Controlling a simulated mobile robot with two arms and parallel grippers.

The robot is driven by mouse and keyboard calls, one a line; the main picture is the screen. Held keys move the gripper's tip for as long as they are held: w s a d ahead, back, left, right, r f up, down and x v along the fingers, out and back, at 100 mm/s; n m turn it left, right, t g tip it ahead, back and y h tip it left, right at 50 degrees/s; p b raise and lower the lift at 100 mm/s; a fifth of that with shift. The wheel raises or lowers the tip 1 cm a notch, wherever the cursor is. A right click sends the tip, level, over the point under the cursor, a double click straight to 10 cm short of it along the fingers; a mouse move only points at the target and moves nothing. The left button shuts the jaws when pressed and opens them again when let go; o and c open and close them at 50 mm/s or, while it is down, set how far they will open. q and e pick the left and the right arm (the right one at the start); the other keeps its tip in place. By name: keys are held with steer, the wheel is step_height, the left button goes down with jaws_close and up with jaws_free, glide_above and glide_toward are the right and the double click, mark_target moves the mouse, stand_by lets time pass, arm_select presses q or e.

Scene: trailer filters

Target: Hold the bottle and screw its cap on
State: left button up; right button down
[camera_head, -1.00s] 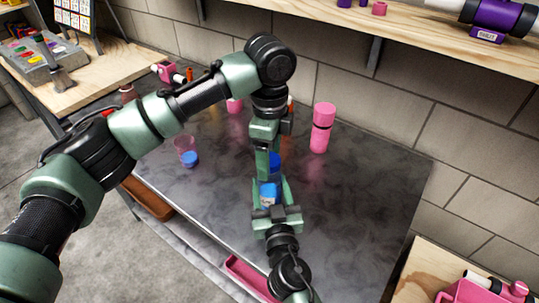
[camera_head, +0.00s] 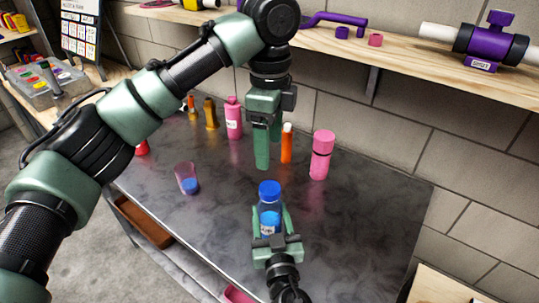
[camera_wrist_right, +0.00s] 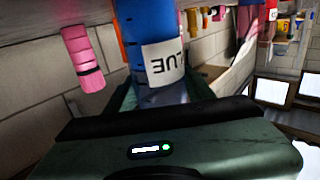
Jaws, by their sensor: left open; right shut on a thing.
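The bottle (camera_head: 268,212) is clear with blue contents and a label, and stands roughly upright. A blue cap (camera_head: 269,188) sits on its top; I cannot tell how tight it is. My right gripper (camera_head: 271,230) is shut around the lower part of the bottle.
A pink bottle (camera_head: 322,155), an orange bottle (camera_head: 287,143) and another pink bottle (camera_head: 233,118) stand towards the back wall. A clear cup (camera_head: 186,178) with blue in it stands at left. The grey table (camera_head: 370,205) is clear at right.

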mark_target(271, 224)
arm_select(q)
steer(key=shift+r, duration=0.1)
arm_select(e)
steer(key=shift+c, duration=2.3)
jaws_free()
arm_select(q)
step_height(271, 224, down, 3)
steer(key=b, duration=0.3)
steer(key=shift+r, duration=0.1)
arm_select(e)
steer(key=s, duration=0.5)
steer(key=s+d, duration=0.1)
steer(key=s, duration=0.1)
steer(key=shift+s+f, duration=0.1)
steer(key=shift+s, duration=0.05)
steer(key=shift+s+d, duration=0.1)
steer(key=shift+s, duration=0.15)
